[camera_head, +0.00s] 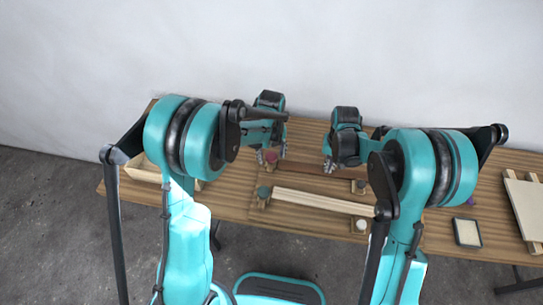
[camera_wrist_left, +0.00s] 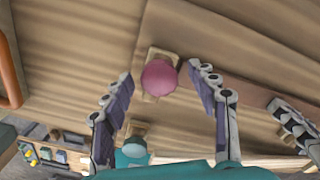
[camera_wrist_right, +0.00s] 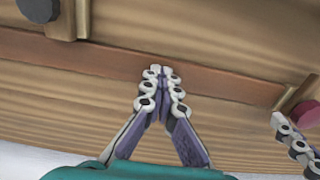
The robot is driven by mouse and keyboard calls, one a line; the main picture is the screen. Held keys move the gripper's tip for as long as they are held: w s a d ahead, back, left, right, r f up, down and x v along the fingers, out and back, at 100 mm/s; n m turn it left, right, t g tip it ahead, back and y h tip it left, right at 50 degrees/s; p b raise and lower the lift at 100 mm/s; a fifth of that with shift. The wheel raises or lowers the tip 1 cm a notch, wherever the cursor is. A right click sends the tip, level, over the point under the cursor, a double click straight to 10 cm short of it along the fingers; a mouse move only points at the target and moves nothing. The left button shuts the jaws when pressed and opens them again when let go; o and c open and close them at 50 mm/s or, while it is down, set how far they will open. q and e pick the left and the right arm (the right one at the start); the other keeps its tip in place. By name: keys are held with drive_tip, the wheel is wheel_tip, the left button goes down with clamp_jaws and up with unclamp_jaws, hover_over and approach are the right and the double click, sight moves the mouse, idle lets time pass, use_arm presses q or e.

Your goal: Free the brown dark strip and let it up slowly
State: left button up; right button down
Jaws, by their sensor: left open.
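The brown dark strip (camera_wrist_right: 105,60) runs across the right wrist view, flat along the plywood; it shows thinly in the head view (camera_head: 308,167). A red knob on a wooden block (camera_wrist_left: 158,77) stands at one end, and a dark knob on a block (camera_wrist_right: 40,8) is near the other. My left gripper (camera_wrist_left: 160,82) is open, its fingers on either side of the red knob, with no clear contact. My right gripper (camera_wrist_right: 161,72) is shut, its fingertips together over the strip's edge between the knobs; whether they touch it I cannot tell.
A teal knob (camera_head: 264,192) and a white knob (camera_head: 360,226) are at the ends of pale strips (camera_head: 315,200) nearer me. A tray (camera_head: 145,170) lies left. A framed pad (camera_head: 467,232) and a pale board (camera_head: 526,208) lie right. A wall stands behind the table.

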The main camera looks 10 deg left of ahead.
sight(271, 156)
use_arm(q)
drive_tip(key=shift+r, duration=3)
drive_tip(key=shift+r+p, duration=1.8)
use_arm(e)
drive_tip(key=shift+r, duration=3.1)
use_arm(q)
wheel_tip(271, 156, up, 3)
drive_tip(key=p, duration=0.3)
use_arm(e)
wheel_tip(271, 156, up, 5)
drive_tip(key=shift+f, duration=0.1)
